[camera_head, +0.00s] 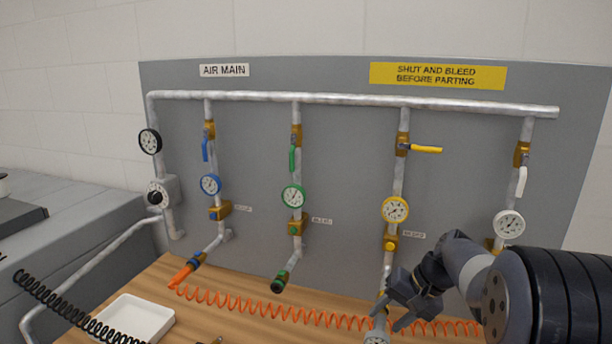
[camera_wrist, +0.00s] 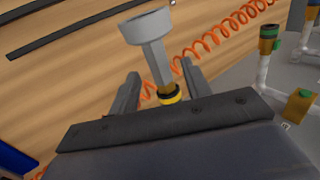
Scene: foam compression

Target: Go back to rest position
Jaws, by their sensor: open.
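My gripper (camera_head: 388,314) is low at the right of the bench, by the lower end of the yellow line. It also shows in the wrist view (camera_wrist: 160,82), with its two fingers apart. A grey fitting with a round head (camera_wrist: 147,42) and a yellow-and-black collar (camera_wrist: 170,94) lies between the fingers, with visible room on both sides. Whether a finger touches the fitting I cannot tell.
A grey panel carries pipes with blue, green, yellow (camera_head: 426,149) and white valve handles. The yellow handle points sideways; the others hang down. An orange coiled hose (camera_head: 262,312) crosses the wooden bench behind my gripper. A white tray (camera_head: 137,318) and black coiled hose (camera_head: 62,302) are at left.

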